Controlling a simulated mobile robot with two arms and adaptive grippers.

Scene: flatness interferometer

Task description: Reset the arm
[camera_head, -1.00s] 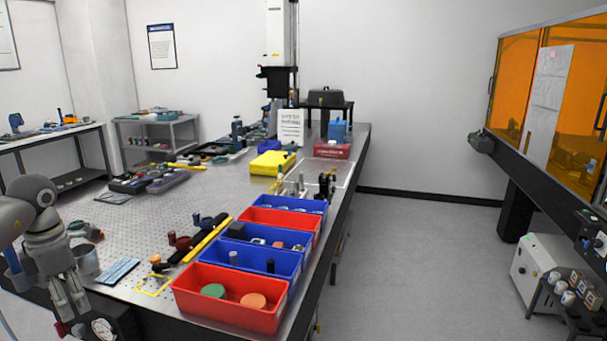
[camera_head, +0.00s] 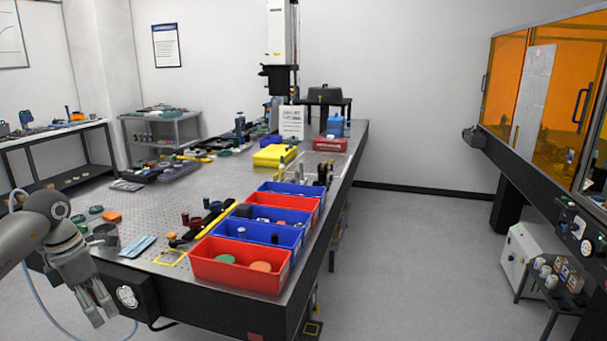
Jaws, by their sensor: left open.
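My left arm comes in at the lower left, and its left gripper (camera_head: 97,308) hangs with its fingers pointing down. The gripper is open and empty. It is in front of the near left corner of the perforated metal table (camera_head: 150,212), beside a round dial on the table's front side. Nothing is between its fingers. My right gripper is not in view.
A red bin (camera_head: 240,275) holding a green and an orange disc stands at the table's near edge, with blue and red bins behind it. A metal cup (camera_head: 104,234) and a light-blue plate (camera_head: 138,246) are near the left gripper. Grey floor (camera_head: 400,260) is clear right of the table.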

